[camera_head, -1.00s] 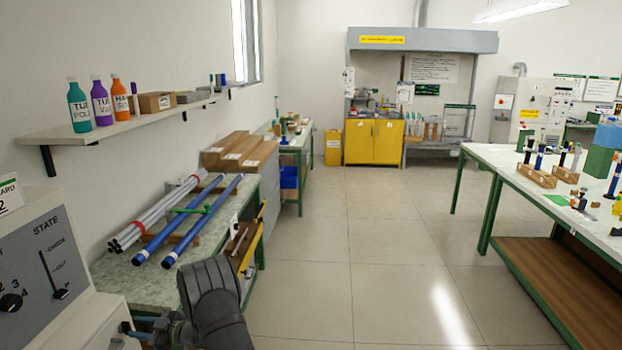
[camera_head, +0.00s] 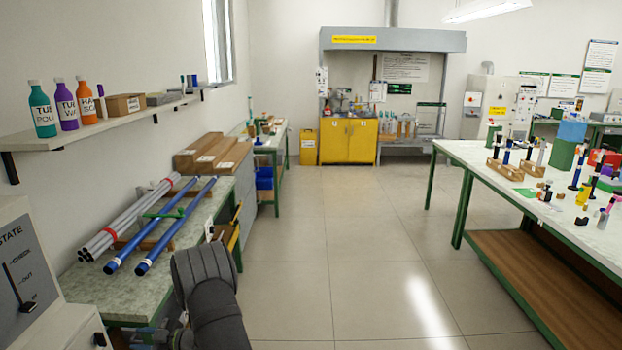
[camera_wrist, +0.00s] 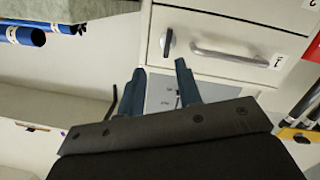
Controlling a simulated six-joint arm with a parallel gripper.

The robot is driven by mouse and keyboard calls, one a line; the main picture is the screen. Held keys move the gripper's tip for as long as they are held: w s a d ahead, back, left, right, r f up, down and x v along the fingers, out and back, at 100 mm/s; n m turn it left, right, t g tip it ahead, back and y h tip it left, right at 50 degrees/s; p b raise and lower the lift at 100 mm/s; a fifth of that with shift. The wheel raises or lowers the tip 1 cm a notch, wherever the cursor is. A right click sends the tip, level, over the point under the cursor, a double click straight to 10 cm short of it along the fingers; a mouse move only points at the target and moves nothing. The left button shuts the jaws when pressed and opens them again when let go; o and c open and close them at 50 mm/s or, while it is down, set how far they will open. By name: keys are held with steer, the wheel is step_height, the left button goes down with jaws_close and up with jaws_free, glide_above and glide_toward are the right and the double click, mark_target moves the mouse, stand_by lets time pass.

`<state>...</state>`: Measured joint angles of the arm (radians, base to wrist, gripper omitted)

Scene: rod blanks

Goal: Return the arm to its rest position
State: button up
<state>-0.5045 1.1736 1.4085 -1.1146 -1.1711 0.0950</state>
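My arm's dark grey links show at the bottom of the head view, in front of the bench; my gripper is not clearly visible there. In the wrist view, my gripper (camera_wrist: 158,80) has two dark teal fingers standing apart with nothing held between them. Behind the fingers are a grey panel with a small label and a pale drawer front (camera_wrist: 225,30) with a bar handle (camera_wrist: 238,54). Two blue rods (camera_head: 176,226) lie on the left bench beside a bundle of grey rods (camera_head: 127,217). Blue rod ends (camera_wrist: 24,35) also show at the wrist view's upper left.
The left bench (camera_head: 85,282) stands close to my arm. A control cabinet (camera_head: 30,280) with a lever is at the lower left. A wall shelf (camera_head: 95,128) holds bottles. The right table (camera_head: 470,150) carries many small items. The floor between (camera_head: 340,240) is clear.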

steer(key=a+n+t+h, duration=0.1)
steer(key=a+h, duration=0.1)
steer(key=a, duration=0.6)
steer(key=shift+s+a+t, duration=0.25)
steer(key=shift+a+t, duration=0.1)
steer(key=shift+t, duration=0.05)
steer(key=shift+f, duration=0.1)
steer(key=o, duration=1.5)
steer(key=shift+d, duration=0.1)
steer(key=s+d+f+m+g+y, duration=0.1)
steer(key=s+d+f, duration=0.1)
steer(key=d, duration=0.3)
steer(key=shift+s+d+g, duration=0.3)
steer(key=shift+s+d, duration=0.05)
steer(key=shift+s, duration=0.55)
steer(key=s+d+m+g+y, duration=0.2)
steer(key=s+d+m, duration=0.1)
steer(key=s+d, duration=0.45)
steer(key=a, duration=0.9)
steer(key=shift+w+r+m, duration=0.25)
steer(key=shift+r+m, duration=0.05)
steer(key=d, duration=1)
